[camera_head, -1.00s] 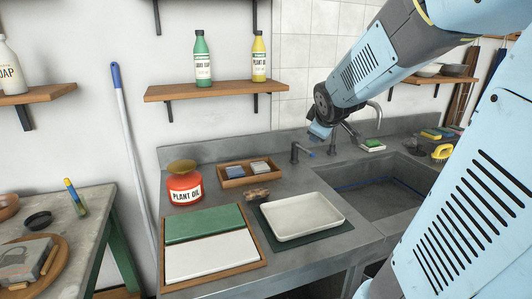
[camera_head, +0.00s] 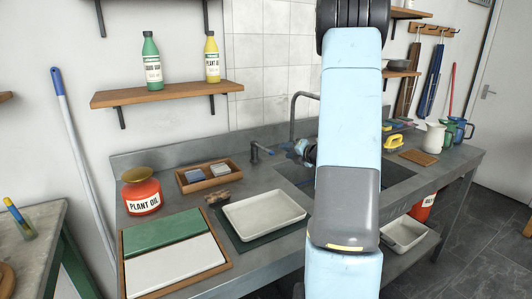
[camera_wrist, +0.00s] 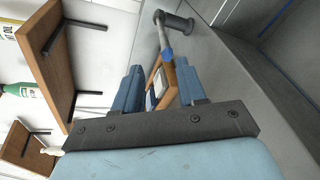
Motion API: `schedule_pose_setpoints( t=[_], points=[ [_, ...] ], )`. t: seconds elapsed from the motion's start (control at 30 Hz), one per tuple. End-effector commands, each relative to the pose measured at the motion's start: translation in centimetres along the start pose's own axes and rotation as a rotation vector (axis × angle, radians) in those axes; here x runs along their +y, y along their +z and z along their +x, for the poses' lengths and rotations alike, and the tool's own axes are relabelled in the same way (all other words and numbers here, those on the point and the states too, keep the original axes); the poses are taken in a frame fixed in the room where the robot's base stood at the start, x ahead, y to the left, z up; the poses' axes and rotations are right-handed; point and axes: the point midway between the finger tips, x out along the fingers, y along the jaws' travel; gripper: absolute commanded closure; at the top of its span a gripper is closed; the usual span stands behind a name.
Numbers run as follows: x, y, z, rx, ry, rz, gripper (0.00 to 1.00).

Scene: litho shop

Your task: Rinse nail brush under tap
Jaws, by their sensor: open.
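A small brown, bumpy item (camera_head: 218,197), possibly the nail brush, lies on the grey counter between the wooden tray and the white tray; it is too small to be sure. A tall curved tap (camera_head: 293,104) rises behind the sink (camera_head: 292,174), partly hidden by my arm. A short dark tap with a blue tip (camera_head: 255,152) stands left of the sink; it also shows in the wrist view (camera_wrist: 170,38).
A wooden tray (camera_head: 186,187) holds blue and grey blocks. A yellow handled item (camera_head: 393,141) and jugs (camera_head: 434,137) stand right.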

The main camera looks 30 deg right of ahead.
Motion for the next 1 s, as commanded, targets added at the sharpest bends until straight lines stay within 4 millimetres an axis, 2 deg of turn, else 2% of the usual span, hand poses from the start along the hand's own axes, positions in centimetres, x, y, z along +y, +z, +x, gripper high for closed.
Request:
schedule_pose_setpoints(
  t=[0.03,0.13,0.37,1.0],
  points=[
    [-0.8,-0.1,0.0,0.011,0.016,-0.018,0.59],
    [-1.4,-0.3,-0.1,0.024,0.045,-0.049,0.59],
    [-1.6,-0.5,1.1,0.032,0.060,-0.065,0.59],
    [-1.0,-0.8,11.6,0.030,0.058,-0.063,0.59]
  ],
)
